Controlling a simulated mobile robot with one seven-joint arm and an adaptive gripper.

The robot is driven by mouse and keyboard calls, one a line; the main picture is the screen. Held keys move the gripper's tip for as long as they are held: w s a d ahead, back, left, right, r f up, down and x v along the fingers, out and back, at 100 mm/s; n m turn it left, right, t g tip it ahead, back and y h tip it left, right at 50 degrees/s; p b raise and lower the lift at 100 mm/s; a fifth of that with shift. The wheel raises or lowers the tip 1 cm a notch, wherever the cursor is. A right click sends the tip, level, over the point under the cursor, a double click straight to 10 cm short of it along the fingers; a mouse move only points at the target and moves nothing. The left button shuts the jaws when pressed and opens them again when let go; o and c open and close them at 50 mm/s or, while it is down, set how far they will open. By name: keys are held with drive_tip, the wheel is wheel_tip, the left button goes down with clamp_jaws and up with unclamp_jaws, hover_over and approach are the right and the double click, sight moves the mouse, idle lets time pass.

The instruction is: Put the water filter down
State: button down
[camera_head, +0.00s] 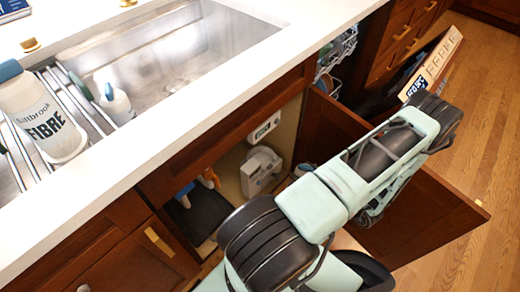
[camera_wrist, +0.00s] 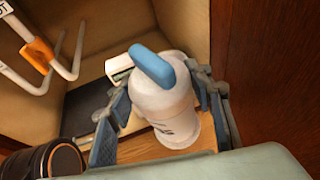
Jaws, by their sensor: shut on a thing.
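The water filter (camera_wrist: 160,100), as I take it, is a white rounded cylinder with a blue top and dark lettering. It is between the fingers of my gripper (camera_wrist: 163,112) in the wrist view, with one finger on each side. Its lower end overlaps a strip of wood in the picture, and I cannot tell whether it touches anything below. In the head view my arm reaches down toward the open cabinet under the sink, and it hides the fingers and the held filter.
A white appliance (camera_head: 260,170) and a dark mat (camera_head: 200,215) are inside the cabinet. The open wooden door (camera_head: 430,215) stands right of it. White rods with an orange piece (camera_wrist: 40,52) and a dark cylinder (camera_wrist: 45,160) show at left. A bottle (camera_head: 42,115) stands by the sink.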

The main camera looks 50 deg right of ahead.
drive_tip(key=w, duration=0.1)
drive_tip(key=w+f+t+b, duration=0.1)
drive_tip(key=w, duration=0.1)
drive_tip(key=w+d+t, duration=0.1)
drive_tip(key=shift+w+f+b, duration=0.2)
drive_tip(key=shift+f+b, duration=0.05)
drive_tip(key=shift+b, duration=0.15)
drive_tip(key=w+r+b+x, duration=0.1)
drive_tip(key=r+b+x, duration=0.2)
drive_tip(key=x, duration=1.2)
drive_tip(key=w+d+f+g+b, duration=0.1)
drive_tip(key=w+f+g+b, duration=0.2)
drive_tip(key=w+f, duration=0.2)
drive_tip(key=shift+d+f, duration=0.25)
drive_tip(key=shift+f, duration=0.3)
drive_tip(key=shift+f, duration=0.2)
drive_tip(key=c, duration=1)
unclamp_jaws()
